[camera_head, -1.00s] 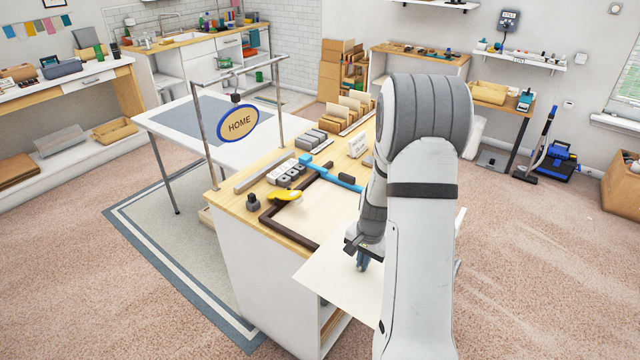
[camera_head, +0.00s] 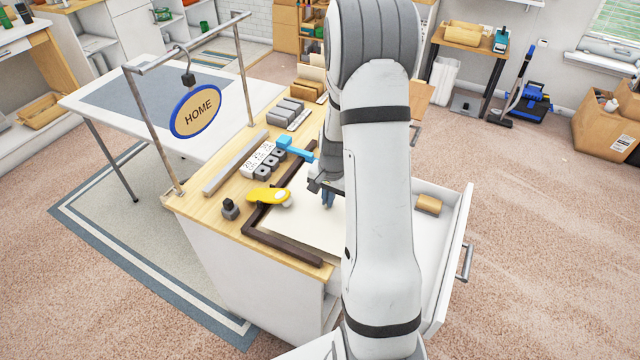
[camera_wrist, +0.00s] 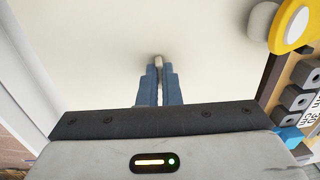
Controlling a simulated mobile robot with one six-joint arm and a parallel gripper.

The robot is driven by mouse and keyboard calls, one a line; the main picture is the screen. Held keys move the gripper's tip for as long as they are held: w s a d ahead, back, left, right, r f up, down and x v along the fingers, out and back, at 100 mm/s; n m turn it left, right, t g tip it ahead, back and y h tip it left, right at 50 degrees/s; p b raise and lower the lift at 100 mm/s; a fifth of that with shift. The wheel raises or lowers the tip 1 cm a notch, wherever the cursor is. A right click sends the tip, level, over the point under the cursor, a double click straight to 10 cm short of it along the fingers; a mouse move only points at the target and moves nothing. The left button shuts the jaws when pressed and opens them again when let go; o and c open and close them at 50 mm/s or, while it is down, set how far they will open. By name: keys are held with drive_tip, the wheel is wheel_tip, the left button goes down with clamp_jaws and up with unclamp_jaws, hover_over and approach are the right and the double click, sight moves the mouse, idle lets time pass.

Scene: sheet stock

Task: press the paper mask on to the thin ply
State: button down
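A pale cream sheet, seemingly the paper mask (camera_head: 302,215), spans the area inside the dark corner frame (camera_head: 285,248) on the bench. It fills most of the wrist view (camera_wrist: 90,60). The thin ply cannot be told apart from it; it may be hidden underneath. My gripper (camera_head: 327,199) points down over the sheet's right part. In the wrist view its blue fingers (camera_wrist: 158,88) are nearly together, with a small pale tab at their tips. Whether the sheet lies flat or hovers is unclear.
A yellow tool with a pale knob (camera_head: 268,196) lies on the frame's left side. Grey blocks (camera_head: 262,160) and a blue piece (camera_head: 296,147) stand behind. An open drawer (camera_head: 458,225) juts out right. A HOME sign (camera_head: 196,111) hangs from a rail at left.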

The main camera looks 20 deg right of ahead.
drive_tip(key=shift+w+a, duration=0.1)
drive_tip(key=shift+w, duration=0.55)
drive_tip(key=shift+s, duration=0.1)
drive_tip(key=shift+f+b, duration=0.75)
drive_tip(key=shift+f, duration=0.45)
drive_tip(key=shift+s, duration=0.1)
drive_tip(key=shift+f+b, duration=0.15)
drive_tip(key=shift+b, duration=0.5)
idle(1.3)
idle(0.4)
drive_tip(key=c, duration=1.1)
unclamp_jaws()
